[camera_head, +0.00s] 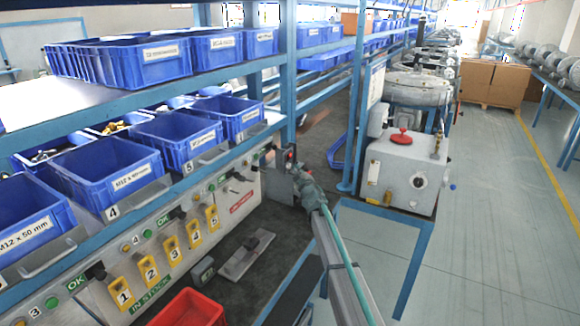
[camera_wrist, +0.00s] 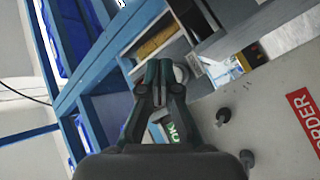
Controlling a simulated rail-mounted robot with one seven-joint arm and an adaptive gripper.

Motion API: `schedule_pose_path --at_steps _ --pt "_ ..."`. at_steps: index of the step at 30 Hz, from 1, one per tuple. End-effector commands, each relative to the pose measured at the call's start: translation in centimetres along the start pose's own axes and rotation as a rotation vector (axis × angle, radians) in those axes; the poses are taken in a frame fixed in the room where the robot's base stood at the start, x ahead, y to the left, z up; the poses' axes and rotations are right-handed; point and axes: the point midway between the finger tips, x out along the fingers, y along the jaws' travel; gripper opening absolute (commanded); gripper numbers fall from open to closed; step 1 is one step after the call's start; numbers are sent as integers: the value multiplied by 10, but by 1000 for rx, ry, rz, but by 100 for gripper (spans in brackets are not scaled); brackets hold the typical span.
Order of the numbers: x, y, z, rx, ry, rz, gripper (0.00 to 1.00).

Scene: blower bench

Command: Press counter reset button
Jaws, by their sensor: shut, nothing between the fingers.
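My gripper (camera_head: 291,168) is at the far end of the blue bench's front panel in the head view, beside a grey box (camera_head: 279,188). A small red spot (camera_head: 290,155) shows right at the gripper there; I cannot tell what it is. In the wrist view my gripper (camera_wrist: 163,72) is shut and empty, in front of a pale panel (camera_wrist: 225,95). I cannot clearly make out a counter reset button in either view. I cannot tell whether the fingertips touch anything.
Blue bins (camera_head: 105,172) fill the shelves above the panel. Yellow numbered holders (camera_head: 148,268) line its lower part. A red bin (camera_head: 190,308) and a grey flat tool (camera_head: 248,254) lie on the dark worktop. A grey machine (camera_head: 405,170) stands to the right.

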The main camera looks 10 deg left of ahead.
Motion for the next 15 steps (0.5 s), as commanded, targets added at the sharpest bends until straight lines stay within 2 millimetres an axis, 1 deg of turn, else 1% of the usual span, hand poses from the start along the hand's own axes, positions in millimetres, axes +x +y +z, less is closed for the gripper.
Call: schedule_pose_path --at_steps 11,15 --pt "-2 1 1 0 -1 0 0" --pt "-6 5 4 0 -2 0 0"
